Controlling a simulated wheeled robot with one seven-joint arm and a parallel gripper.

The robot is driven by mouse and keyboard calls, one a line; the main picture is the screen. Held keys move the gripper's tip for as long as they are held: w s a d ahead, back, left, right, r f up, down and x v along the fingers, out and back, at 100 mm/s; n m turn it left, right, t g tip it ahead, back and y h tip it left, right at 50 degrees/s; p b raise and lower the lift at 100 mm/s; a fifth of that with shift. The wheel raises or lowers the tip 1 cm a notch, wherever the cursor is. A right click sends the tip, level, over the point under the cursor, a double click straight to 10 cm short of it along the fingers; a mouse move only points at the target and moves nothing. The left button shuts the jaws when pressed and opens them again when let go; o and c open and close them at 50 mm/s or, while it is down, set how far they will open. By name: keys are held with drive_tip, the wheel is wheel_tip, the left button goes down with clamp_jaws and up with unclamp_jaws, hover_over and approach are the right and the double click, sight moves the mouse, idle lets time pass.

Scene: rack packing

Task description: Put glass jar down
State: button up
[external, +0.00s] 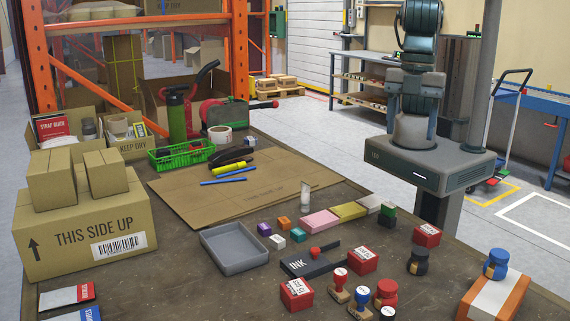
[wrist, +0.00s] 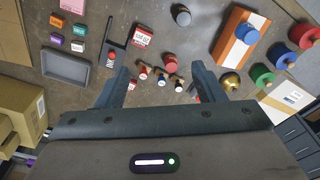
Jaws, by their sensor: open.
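I cannot pick out a clear glass jar with certainty in either view. A small grey jar-like container (external: 89,128) stands in the open carton at the left, too small to tell whether it is glass. In the external view my arm is at the upper right, and the fingers cannot be made out there.
A grey tray (external: 235,250), an ink pad (external: 298,265) and small coloured boxes crowd the front table. An orange-striped box (external: 492,296) with a blue bottle (external: 496,264) stands at right. Stacked cartons (external: 85,225) fill the left. The flat cardboard (external: 225,203) is mostly clear.

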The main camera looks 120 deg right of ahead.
drive_tip(key=s+d+r+m+t, duration=0.15)
drive_tip(key=s+d, duration=0.35)
drive_tip(key=d, duration=0.8)
drive_tip(key=s+d+r+m, duration=0.25)
drive_tip(key=s+d, duration=0.25)
drive_tip(key=d, duration=0.7)
drive_tip(key=s+d+f+m, duration=0.2)
drive_tip(key=s+d+f, duration=0.2)
drive_tip(key=s+d, duration=0.3)
drive_tip(key=shift+s+f+t+h, duration=0.15)
drive_tip(key=shift+s+t+h, duration=0.25)
drive_tip(key=shift+s, duration=0.35)
